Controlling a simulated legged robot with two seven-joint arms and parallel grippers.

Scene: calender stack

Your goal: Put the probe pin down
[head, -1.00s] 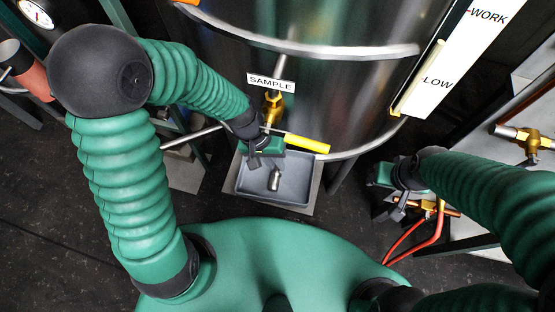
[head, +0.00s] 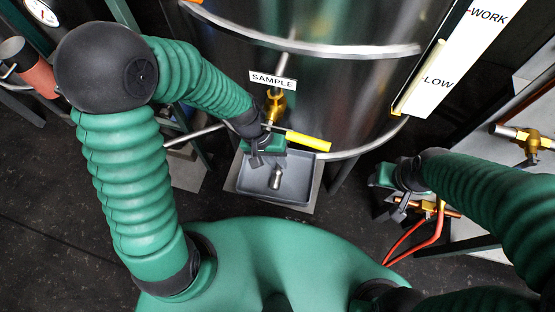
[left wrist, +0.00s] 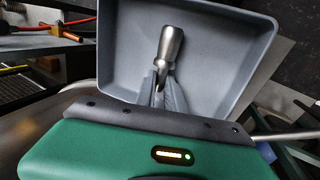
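The probe pin is a short silver metal cylinder with a narrower end. In the head view the probe pin (head: 276,178) is over or in the grey tray (head: 243,187). In the left wrist view the probe pin (left wrist: 171,45) is seen against the tray's floor, and its narrow end lies between my fingers. My left gripper (left wrist: 162,80) appears shut on that narrow end. I cannot tell whether the pin touches the tray floor. My right gripper (head: 400,207) hangs away at the right, and its opening is unclear.
A large shiny metal tank (head: 300,70) stands behind the tray, with a SAMPLE label (head: 273,81), a brass valve (head: 276,105) and a yellow handle (head: 308,142) close to my left gripper. Orange-red hoses (head: 428,238) lie near my right gripper. Dark floor is around the tray.

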